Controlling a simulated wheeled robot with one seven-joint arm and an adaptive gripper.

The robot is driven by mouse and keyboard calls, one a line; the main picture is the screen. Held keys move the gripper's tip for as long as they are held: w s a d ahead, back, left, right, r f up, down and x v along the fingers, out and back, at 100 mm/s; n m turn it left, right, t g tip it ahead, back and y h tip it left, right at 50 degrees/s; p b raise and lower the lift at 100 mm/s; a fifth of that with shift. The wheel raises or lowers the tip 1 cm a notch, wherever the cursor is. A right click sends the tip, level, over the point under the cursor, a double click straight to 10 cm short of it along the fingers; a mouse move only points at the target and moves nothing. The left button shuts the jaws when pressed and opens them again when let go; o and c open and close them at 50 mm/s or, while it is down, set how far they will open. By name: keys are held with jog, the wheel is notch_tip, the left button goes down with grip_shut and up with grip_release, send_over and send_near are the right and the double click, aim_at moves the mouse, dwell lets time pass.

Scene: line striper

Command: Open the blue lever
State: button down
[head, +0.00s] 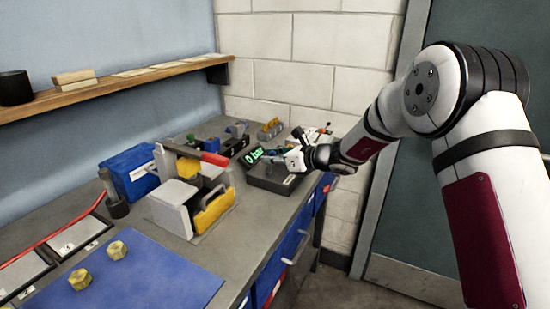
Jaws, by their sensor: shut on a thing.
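My gripper (273,156) reaches in from the right, low over a dark box (270,179) on the workbench. Its fingers are shut on a small bluish part at the box, which I take to be the blue lever; the fingers hide most of it, so its angle cannot be told. A display (252,157) right beside the fingertips reads "0 bar" in green.
A grey and yellow machine with a red-tipped handle (214,159) stands left of the box. Several small fittings stand at the back. A blue mat (165,275) with two brass nuts (117,250) lies at front left. A shelf (120,82) hangs above.

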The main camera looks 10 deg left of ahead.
jog(key=h, duration=0.1)
jog(key=a+g+h+p, duration=0.1)
jog(key=a+h+p, duration=0.1)
jog(key=shift+w+r+n+g, duration=0.2)
jog(key=shift+w+n+g, duration=0.1)
jog(key=shift+w+a+f+g+h, duration=0.15)
jog(key=shift+a+g+h, duration=0.1)
jog(key=shift+h, duration=0.35)
jog(key=shift+w+a+f+g+h, duration=0.15)
jog(key=shift+a+h, duration=0.1)
jog(key=shift+h, duration=0.35)
jog(key=shift+w+a+f+g+h+b, duration=0.15)
jog(key=shift+a+g+h+b, duration=0.25)
jog(key=shift+h, duration=0.5)
jog(key=c, duration=1.7)
grip_release()
jog(key=shift+f, duration=0.1)
jog(key=v, duration=1.2)
jog(key=shift+a, duration=0.2)
